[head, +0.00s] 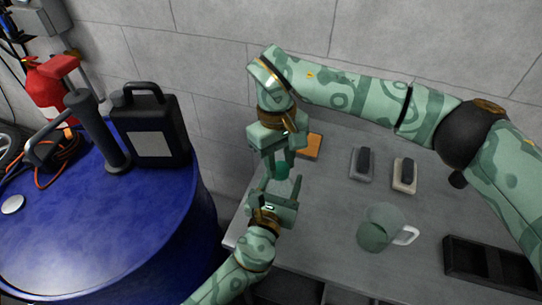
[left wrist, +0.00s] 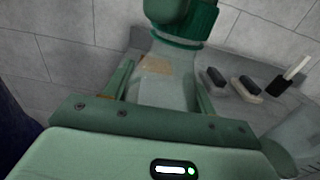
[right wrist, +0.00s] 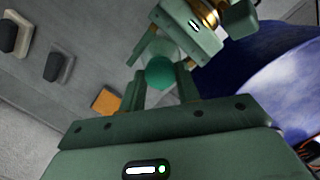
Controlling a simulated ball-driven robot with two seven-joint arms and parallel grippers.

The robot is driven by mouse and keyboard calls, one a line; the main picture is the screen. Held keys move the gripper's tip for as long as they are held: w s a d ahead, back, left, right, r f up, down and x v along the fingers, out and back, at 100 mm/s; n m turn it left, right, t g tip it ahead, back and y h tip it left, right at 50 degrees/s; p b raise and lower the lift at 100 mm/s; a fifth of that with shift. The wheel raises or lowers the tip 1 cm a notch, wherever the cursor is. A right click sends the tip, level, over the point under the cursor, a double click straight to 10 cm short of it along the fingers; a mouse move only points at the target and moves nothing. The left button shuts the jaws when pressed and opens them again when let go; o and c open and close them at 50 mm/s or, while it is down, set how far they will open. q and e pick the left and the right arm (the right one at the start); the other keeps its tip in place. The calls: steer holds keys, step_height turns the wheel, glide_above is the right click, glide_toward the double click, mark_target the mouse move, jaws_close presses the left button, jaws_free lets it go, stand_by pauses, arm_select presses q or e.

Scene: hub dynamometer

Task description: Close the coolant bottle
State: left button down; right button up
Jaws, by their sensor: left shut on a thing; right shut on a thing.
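The coolant bottle (left wrist: 165,90) is a clear body between the fingers of my left gripper (left wrist: 162,85), which is shut on it. In the head view my left gripper (head: 281,190) is just below my right gripper (head: 281,160), above the bench. A green cap (right wrist: 160,72) is between the fingers of my right gripper (right wrist: 160,88), which is shut on it. The cap also shows in the head view (head: 282,172) and at the bottle's top in the left wrist view (left wrist: 183,42). I cannot tell whether it is seated on the neck; the grippers hide most of the bottle.
The grey bench (head: 325,215) holds an orange pad (head: 314,146), two dark-topped blocks (head: 362,160) (head: 404,175), a clear mug (head: 378,232) and a black tray (head: 490,265). At left, a blue drum (head: 100,240) carries a black jug (head: 150,125).

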steer(key=shift+w+r+m, duration=0.1)
steer(key=shift+w+m, duration=0.1)
steer(key=shift+m, duration=0.3)
steer(key=o, duration=0.8)
steer(key=shift+o, duration=0.6)
steer(key=shift+s+r, duration=0.1)
steer(key=shift+r, duration=2.15)
steer(key=shift+c, duration=0.3)
